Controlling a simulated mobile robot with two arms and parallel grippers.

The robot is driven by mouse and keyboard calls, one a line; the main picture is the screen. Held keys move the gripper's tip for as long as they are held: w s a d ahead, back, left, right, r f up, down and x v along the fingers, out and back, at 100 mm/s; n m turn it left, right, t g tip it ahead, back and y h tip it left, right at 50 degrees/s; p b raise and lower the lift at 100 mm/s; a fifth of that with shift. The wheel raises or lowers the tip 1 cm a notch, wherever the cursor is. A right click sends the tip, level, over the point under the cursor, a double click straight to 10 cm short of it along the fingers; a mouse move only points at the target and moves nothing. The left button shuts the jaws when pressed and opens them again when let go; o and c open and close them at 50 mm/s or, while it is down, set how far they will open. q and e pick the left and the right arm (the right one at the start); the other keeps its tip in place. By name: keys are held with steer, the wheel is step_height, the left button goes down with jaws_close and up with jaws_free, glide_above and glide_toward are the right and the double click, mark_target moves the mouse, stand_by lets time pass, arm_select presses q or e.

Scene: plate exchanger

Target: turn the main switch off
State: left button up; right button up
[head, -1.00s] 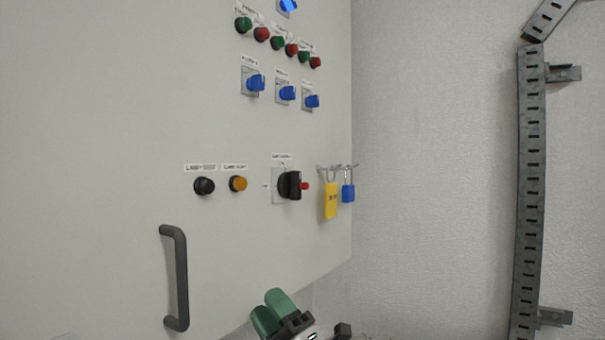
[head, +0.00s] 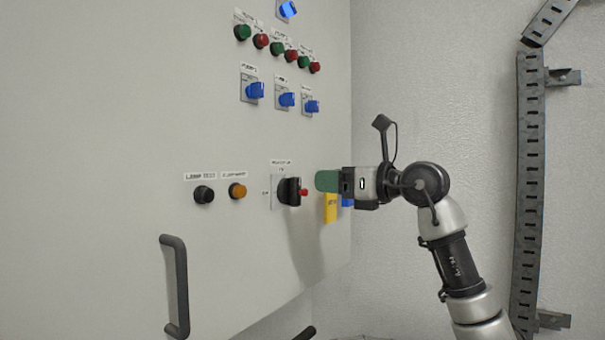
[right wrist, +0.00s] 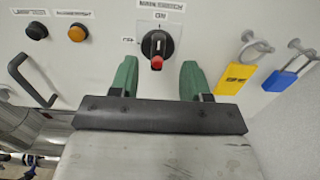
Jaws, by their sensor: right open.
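The main switch (head: 290,191) is a black rotary knob with a red tip on a light plate, on the cabinet front. In the right wrist view the main switch (right wrist: 157,46) lies ahead of and between the two green fingertips, with its red part toward the bottom of the knob. My right gripper (head: 328,181) is just to the right of the switch in the head view. In the right wrist view my right gripper (right wrist: 158,80) is open and empty, apart from the knob. My left gripper is not in view.
A yellow tag (head: 330,208) and a blue padlock (right wrist: 281,79) hang on hooks right of the switch. A black button (head: 204,194) and an orange button (head: 237,190) are to its left. A dark door handle (head: 176,285) sits lower left. Several blue switches are above.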

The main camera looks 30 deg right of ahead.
mark_target(300, 179)
steer(key=p+x, duration=0.2)
steer(key=x, duration=0.4)
steer(key=shift+s+r, duration=0.1)
steer(key=shift+r, duration=0.05)
steer(key=shift+w+a, duration=0.2)
steer(key=shift+w, duration=0.25)
jaws_close()
